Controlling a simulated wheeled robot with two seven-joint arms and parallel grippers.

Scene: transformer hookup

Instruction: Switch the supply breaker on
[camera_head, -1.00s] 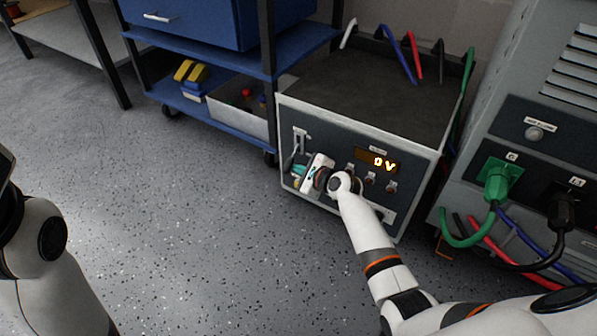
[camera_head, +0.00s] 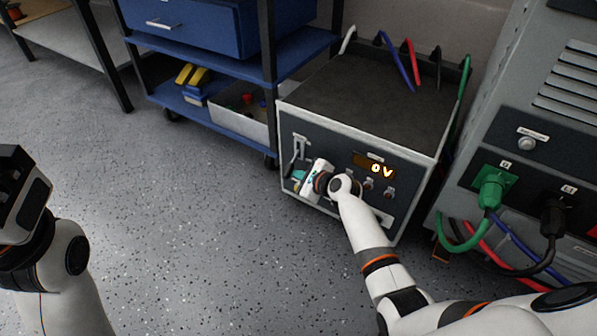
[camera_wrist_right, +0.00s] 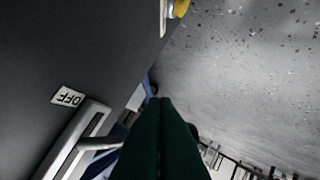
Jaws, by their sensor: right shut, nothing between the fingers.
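The supply box (camera_head: 370,100) stands on the floor with its display (camera_head: 375,165) reading 0 V. The breaker (camera_head: 299,146) is at the left of its front panel, a light frame with a handle that appears to point down. In the right wrist view, the breaker frame (camera_wrist_right: 72,145) and its grey handle lie left of the fingers, near an OFF label (camera_wrist_right: 68,96). My right gripper (camera_head: 298,176) is shut and empty just below the breaker; its dark green fingers (camera_wrist_right: 160,102) are together. Contact with the handle is unclear. My left gripper (camera_head: 18,185) is at the left edge, its fingertips unclear.
A blue cart (camera_head: 235,52) with a grey bin (camera_head: 228,117) stands left of the box. A grey cabinet (camera_head: 510,150) with green and black plugs stands to the right, with cables hanging below. The floor in front is free.

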